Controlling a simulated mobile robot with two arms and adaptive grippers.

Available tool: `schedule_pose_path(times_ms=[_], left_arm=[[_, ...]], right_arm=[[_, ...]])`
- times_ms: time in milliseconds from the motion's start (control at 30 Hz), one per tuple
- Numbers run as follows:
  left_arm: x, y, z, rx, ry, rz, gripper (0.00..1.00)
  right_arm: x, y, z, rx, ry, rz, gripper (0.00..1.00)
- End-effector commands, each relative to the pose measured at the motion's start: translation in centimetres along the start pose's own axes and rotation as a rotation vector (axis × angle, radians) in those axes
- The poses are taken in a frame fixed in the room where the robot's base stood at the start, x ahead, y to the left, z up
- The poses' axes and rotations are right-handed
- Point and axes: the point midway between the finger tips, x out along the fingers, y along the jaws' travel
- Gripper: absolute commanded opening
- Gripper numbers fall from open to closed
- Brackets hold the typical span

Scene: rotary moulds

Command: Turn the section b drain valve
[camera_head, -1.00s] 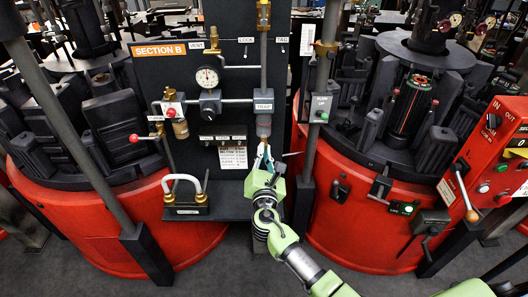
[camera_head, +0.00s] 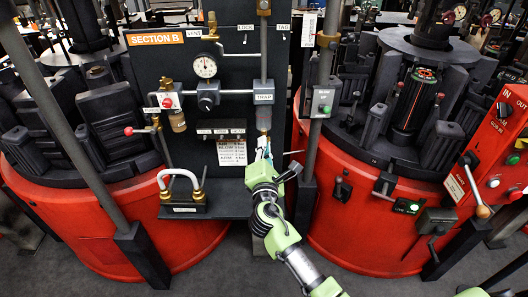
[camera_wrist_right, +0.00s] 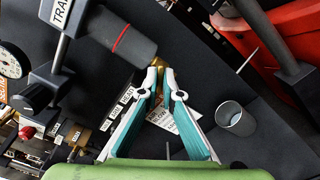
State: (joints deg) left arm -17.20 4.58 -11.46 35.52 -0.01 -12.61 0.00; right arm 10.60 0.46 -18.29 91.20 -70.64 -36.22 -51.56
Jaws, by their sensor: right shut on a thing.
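The section B panel (camera_head: 215,60) is a black board with an orange SECTION B label (camera_head: 156,38). The grey trap cylinder (camera_head: 264,118) hangs under the TRAP label at its right side. In the right wrist view the cylinder (camera_wrist_right: 128,38) has a red band, and a small brass drain valve part (camera_wrist_right: 163,66) shows at its lower end. My right gripper (camera_head: 263,148) is just below the trap; in the wrist view its tips (camera_wrist_right: 160,70) are closed around the brass part, mostly hiding it. My left gripper is out of view.
A grey cup (camera_wrist_right: 236,119) stands below the trap in the wrist view. A pressure gauge (camera_head: 205,66), red-knobbed valve (camera_head: 168,102) and looped pipe (camera_head: 180,180) are to the left. A dark post with a green button (camera_head: 322,108) stands close on the right.

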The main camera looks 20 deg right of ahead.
Motion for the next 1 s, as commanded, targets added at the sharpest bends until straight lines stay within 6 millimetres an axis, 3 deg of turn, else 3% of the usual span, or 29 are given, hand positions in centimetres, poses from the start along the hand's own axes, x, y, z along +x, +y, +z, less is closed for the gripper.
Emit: schedule_pose_path(times_ms=[33,400,1000], left_arm=[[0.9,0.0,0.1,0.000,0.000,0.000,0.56],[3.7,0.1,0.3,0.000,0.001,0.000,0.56],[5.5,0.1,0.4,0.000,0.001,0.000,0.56]], right_arm=[[0.0,-0.4,-0.2,0.045,-0.001,0.000,0.00],[0.0,-0.3,-0.2,0.380,-0.001,-0.001,0.00],[0.0,-0.1,0.0,0.649,0.000,-0.002,0.00]])
